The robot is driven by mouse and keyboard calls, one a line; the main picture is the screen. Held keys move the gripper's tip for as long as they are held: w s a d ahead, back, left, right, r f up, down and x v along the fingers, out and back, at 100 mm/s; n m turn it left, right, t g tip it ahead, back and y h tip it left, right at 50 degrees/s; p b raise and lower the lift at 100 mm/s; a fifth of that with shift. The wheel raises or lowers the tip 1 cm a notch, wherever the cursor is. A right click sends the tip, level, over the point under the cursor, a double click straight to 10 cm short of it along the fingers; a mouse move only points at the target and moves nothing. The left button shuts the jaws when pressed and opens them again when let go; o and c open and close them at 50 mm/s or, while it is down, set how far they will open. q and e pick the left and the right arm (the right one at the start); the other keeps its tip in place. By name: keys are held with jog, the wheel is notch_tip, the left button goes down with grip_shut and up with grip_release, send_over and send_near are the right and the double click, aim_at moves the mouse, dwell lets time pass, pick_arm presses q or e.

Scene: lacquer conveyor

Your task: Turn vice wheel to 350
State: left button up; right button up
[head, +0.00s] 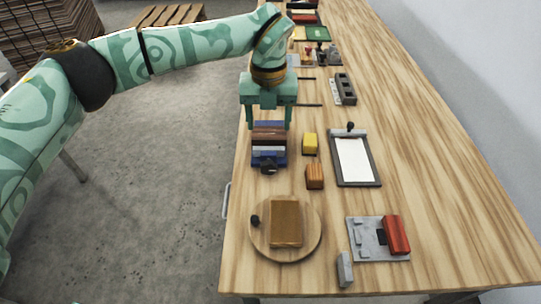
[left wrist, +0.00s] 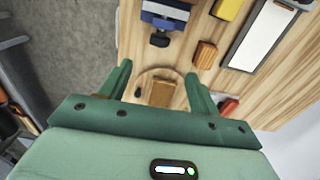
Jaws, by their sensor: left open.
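The vice (head: 268,135), with blue and brown jaws, stands near the left edge of the wooden table. Its dark wheel (head: 268,168) is on the side toward me. The vice also shows at the top of the left wrist view (left wrist: 166,14), with the wheel (left wrist: 160,40) below it. My left gripper (head: 268,117) is open and empty. In the head view it appears at the far end of the vice; its height above it is hard to judge. No wheel reading is legible. My right gripper is not in view.
A round board (head: 260,243) with a brown block (head: 286,222) lies nearer me. Yellow (head: 310,143) and orange (head: 314,177) blocks sit right of the vice. A clipboard (head: 372,182) and a grey plate with a red part (head: 396,235) are farther right. The table's right side is clear.

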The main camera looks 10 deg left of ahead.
pick_arm(q)
jog(key=b, duration=0.1)
send_over(269, 162)
notch_tip(269, 162, down, 7)
jog(key=shift+s+r, duration=0.1)
jog(key=shift+s, duration=0.05)
notch_tip(269, 162, down, 8)
jog(key=shift+b, duration=1.1)
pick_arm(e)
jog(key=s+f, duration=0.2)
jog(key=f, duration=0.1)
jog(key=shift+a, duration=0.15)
pick_arm(q)
jog(key=c, duration=1)
